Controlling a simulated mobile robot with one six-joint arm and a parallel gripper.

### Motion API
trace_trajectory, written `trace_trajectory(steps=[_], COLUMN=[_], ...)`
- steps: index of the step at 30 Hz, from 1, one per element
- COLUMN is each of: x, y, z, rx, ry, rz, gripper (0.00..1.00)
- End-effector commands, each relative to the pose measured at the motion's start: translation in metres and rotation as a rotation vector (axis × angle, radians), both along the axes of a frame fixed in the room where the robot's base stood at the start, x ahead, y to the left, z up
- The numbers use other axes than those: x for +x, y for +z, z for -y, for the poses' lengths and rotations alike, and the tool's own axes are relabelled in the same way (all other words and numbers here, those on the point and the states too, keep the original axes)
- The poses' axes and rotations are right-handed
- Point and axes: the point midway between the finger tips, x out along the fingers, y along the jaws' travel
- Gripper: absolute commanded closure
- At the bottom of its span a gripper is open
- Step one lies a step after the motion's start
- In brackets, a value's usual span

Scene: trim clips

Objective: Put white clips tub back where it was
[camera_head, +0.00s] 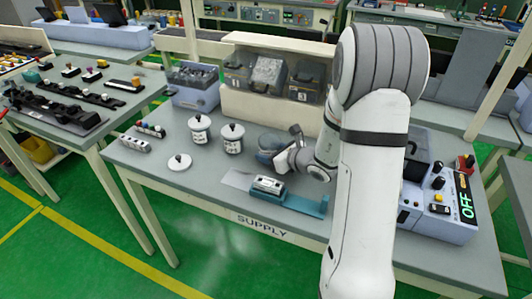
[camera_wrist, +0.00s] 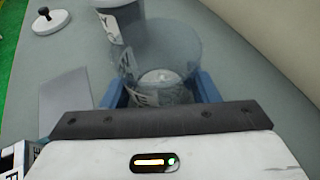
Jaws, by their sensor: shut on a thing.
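My gripper (camera_head: 283,158) is over the supply table, behind the blue fixture. In the wrist view its blue fingers (camera_wrist: 161,90) are shut around a clear, open-topped tub (camera_wrist: 160,45). Something white lies in the bottom of this tub, probably white clips. The same tub shows in the head view (camera_head: 267,143), partly hidden by my gripper. I cannot tell whether its base touches the table. Two lidded tubs with dark knobs, one at the left (camera_head: 199,133) and one nearer the gripper (camera_head: 231,141), stand left of it. A loose white lid (camera_head: 179,162) lies on the table; it also shows in the wrist view (camera_wrist: 51,20).
A blue fixture (camera_head: 310,205) with a white part lies at the front edge beside a grey plate (camera_head: 238,180). Numbered bins (camera_head: 252,79) stand on a cream shelf behind. A grey bin (camera_head: 193,88) is back left.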

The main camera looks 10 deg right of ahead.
Motion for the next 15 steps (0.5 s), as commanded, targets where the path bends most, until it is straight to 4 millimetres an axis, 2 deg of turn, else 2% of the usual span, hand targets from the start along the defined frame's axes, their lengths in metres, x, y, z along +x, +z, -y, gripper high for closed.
trace_trajectory(steps=[7,8,15], x=[0.0003,0.0,0.0], y=[-0.004,-0.0031,-0.0027], z=[0.0004,0.0004,0.0007], rx=[-0.001,0.0,-0.001], ry=[-0.001,-0.001,-0.001], rz=[0.002,0.0,-0.001], gripper=[0.79,0.43,0.24])
